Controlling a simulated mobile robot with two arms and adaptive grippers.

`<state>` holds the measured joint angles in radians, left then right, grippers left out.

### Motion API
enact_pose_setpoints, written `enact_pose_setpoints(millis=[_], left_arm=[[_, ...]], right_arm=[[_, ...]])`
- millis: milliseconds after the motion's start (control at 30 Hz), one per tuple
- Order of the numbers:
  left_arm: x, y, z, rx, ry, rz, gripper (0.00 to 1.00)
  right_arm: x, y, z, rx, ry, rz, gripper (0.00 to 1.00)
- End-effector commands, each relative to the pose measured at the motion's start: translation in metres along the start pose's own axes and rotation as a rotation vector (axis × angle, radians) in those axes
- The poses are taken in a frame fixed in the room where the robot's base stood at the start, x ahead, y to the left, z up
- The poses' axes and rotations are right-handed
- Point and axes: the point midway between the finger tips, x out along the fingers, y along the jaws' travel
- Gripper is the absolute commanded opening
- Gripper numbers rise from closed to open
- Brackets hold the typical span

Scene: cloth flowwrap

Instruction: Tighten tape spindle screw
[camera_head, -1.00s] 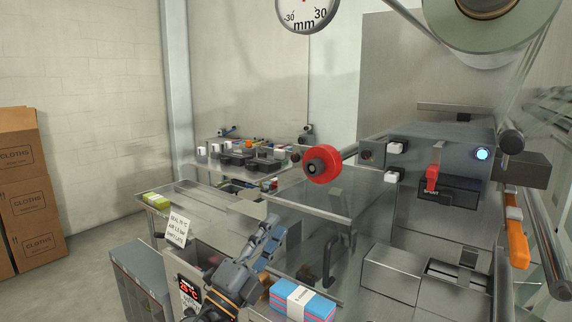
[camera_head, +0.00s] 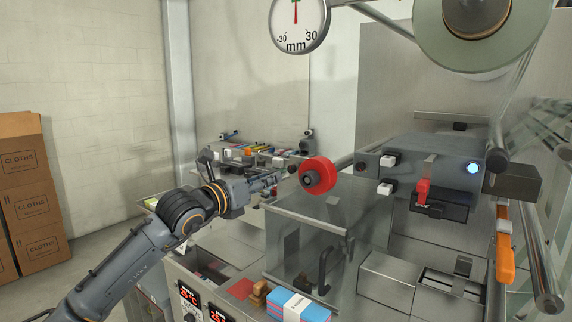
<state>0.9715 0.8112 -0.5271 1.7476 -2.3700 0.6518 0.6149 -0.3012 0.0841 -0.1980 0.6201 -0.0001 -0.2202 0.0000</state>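A red tape roll (camera_head: 324,168) sits on a horizontal spindle near the middle of the head view. The dark round spindle screw (camera_head: 311,179) shows at the centre of its near face. My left gripper (camera_head: 279,182) is raised just left of the roll and points right at the screw. A small gap seems to lie between its fingertips and the screw. I cannot tell how far the fingers are apart. My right gripper is not in view.
A clear-walled guard box (camera_head: 305,235) stands below the roll. A stack of cloths (camera_head: 299,308) lies at its front. The grey machine housing (camera_head: 440,165) with a red switch (camera_head: 422,192) is on the right. Cardboard boxes (camera_head: 22,195) stand at the far left.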

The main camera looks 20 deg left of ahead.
Motion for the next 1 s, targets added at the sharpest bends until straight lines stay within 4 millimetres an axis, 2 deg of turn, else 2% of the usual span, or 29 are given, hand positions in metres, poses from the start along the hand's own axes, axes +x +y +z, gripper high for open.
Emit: enact_pose_setpoints(millis=[33, 200, 400, 567, 833, 967, 1000], left_arm=[[0.012, -0.002, 0.007, -0.004, 0.001, 0.000, 0.29], [0.046, -0.002, 0.005, -0.003, 0.000, -0.001, 0.29], [0.070, -0.001, 0.003, -0.002, 0.000, -0.001, 0.29], [0.078, -0.001, 0.001, -0.001, -0.001, -0.001, 0.29], [0.079, 0.000, 0.000, -0.001, -0.001, -0.001, 0.29], [0.079, 0.000, 0.000, -0.001, -0.001, -0.001, 0.03], [0.078, 0.000, 0.000, -0.001, -0.001, -0.001, 0.00]], right_arm=[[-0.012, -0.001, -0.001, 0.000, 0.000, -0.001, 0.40], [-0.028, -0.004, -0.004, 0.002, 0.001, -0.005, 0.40], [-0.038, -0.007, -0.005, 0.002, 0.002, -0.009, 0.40], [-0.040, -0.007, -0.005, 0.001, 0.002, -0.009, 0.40], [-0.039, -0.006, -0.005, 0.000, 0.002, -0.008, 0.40], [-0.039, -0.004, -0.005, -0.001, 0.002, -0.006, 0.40], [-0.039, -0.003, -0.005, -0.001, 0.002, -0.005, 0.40]])
